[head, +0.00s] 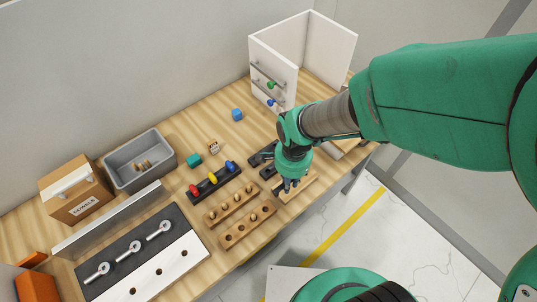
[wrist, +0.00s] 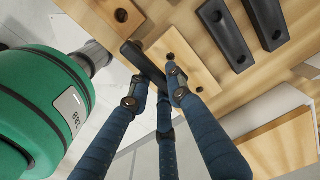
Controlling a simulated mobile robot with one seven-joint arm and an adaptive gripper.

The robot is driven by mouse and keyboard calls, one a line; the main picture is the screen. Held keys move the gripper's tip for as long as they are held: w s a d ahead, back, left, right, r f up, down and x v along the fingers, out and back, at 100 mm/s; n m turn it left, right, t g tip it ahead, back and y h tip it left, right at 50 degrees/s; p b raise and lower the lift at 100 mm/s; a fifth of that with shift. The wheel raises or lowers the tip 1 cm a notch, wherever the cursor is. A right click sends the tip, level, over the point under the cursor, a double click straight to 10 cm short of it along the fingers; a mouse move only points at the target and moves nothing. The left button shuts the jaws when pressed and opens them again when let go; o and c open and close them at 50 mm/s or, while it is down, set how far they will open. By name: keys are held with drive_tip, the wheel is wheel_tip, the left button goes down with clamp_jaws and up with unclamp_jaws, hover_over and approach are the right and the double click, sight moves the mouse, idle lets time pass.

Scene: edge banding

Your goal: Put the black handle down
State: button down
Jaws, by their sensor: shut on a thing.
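My gripper (head: 289,184) is at the front edge of the workbench, pointing down over a small pale wooden plate (head: 305,185). In the wrist view its blue-grey fingers (wrist: 160,83) are shut on a black handle (wrist: 138,56). The handle lies slantwise across the left part of the plate (wrist: 190,62), which has dark holes. I cannot tell whether the handle touches the plate. In the head view the held handle is hidden by my gripper. Two more black handles (wrist: 222,34) (wrist: 266,22) lie on the bench beside the plate.
Wooden peg blocks (head: 247,226) and a black rack with coloured knobs (head: 213,181) stand to the left. A white cabinet (head: 275,65) stands behind. Bare bench shows around the blue cube.

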drive_tip(key=shift+w+a+r+p, duration=0.2)
drive_tip(key=shift+w+a+p, duration=0.05)
drive_tip(key=shift+w+a, duration=0.3)
drive_tip(key=shift+w+a+r+p, duration=0.15)
drive_tip(key=shift+w+a+p, duration=0.1)
drive_tip(key=shift+w+a, duration=0.3)
drive_tip(key=shift+w+d, duration=0.1)
drive_tip(key=b, duration=0.1)
hover_over(267, 152)
drive_tip(key=shift+f, duration=0.75)
drive_tip(key=shift+f, duration=1.75)
drive_tip(key=shift+f+b, duration=0.5)
drive_tip(key=shift+f, duration=0.1)
